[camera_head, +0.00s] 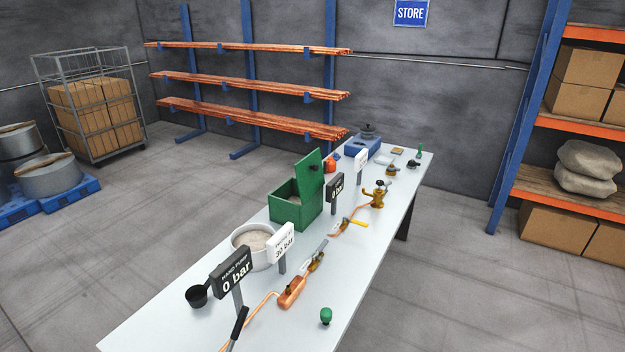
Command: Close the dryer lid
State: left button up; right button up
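A green box (287,211) stands on the white table, left of its middle line. Its green lid (309,176) stands upright and open along the box's right side, with a dark round knob (314,166) on it. The inside of the box is partly visible from above. No label marks it as the dryer, but it is the only box with a raised lid that I see. Neither of my grippers is in view.
The long white table (362,285) holds a white bowl of pale grains (254,241), a black scoop (197,296), gauge signs (233,272), copper tube parts (292,291), a brass valve (378,196) and a blue device (362,146).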

aim_at(310, 171)
jog(key=i+u, duration=0.1)
jog(key=u, duration=0.15)
jog(key=i+l+u, duration=0.1)
jog(key=l+u, duration=0.15)
jog(key=i+l+u, duration=0.1)
jog(key=l+u, duration=0.15)
jog(key=l, duration=0.25)
jog(key=l+u, duration=0.25)
jog(key=l, duration=0.15)
